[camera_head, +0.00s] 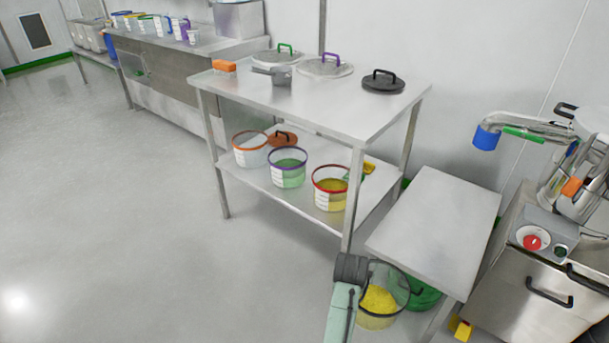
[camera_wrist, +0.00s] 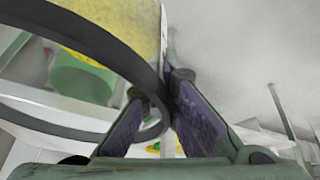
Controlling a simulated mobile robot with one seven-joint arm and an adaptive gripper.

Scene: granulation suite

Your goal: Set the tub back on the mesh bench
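The tub (camera_head: 379,303) is clear with a dark rim and yellow contents. In the head view it is at the lower middle, by the front edge of a low steel bench (camera_head: 436,215). That bench top is bare and looks smooth; I cannot make out mesh on it. In the wrist view the dark tub rim (camera_wrist: 103,43) runs between the fingers of my gripper (camera_wrist: 168,98), which close on it. The yellow contents (camera_wrist: 128,22) show behind. My gripper (camera_head: 351,270) is at the tub's left side in the head view, its fingertips hidden. I cannot tell whether the tub touches the floor.
A green tub (camera_head: 424,294) is behind the tub, under the bench. A two-level steel table (camera_head: 320,108) holds lids and a scoop above and several tubs below. A machine (camera_head: 548,265) with a red knob stands at right. The floor at left is clear.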

